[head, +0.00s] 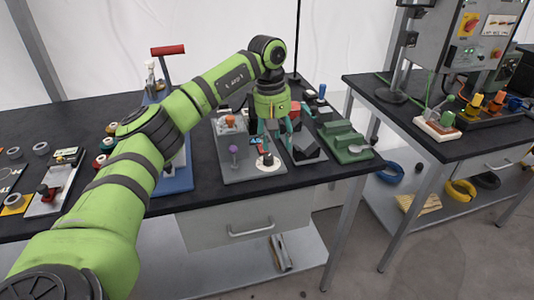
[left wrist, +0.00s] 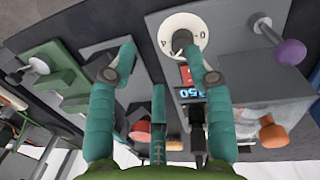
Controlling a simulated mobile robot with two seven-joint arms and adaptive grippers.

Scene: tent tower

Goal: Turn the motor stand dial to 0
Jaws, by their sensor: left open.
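The motor stand (head: 240,168) is a grey plate on the dark bench, with a white dial disc (head: 268,166) at its front right. In the left wrist view the dial (left wrist: 183,22) has a dark central knob (left wrist: 181,40) and printed marks, including a 4 and a 0; the picture is turned over. The knob's exact setting is hard to read. My left gripper (head: 276,132) is open above the stand's right part. In the left wrist view, one teal finger (left wrist: 194,60) overlaps the dial's lower edge, close to the knob. I cannot tell whether it touches. A small lit display (left wrist: 190,92) sits beside the dial.
The stand also carries a purple-knobbed lever (head: 234,150) and an orange knob (head: 230,121). A green fixture (head: 343,140) and a dark angular block (head: 308,148) stand to the right. A second bench (head: 405,105) with a control box (head: 470,35) is farther right.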

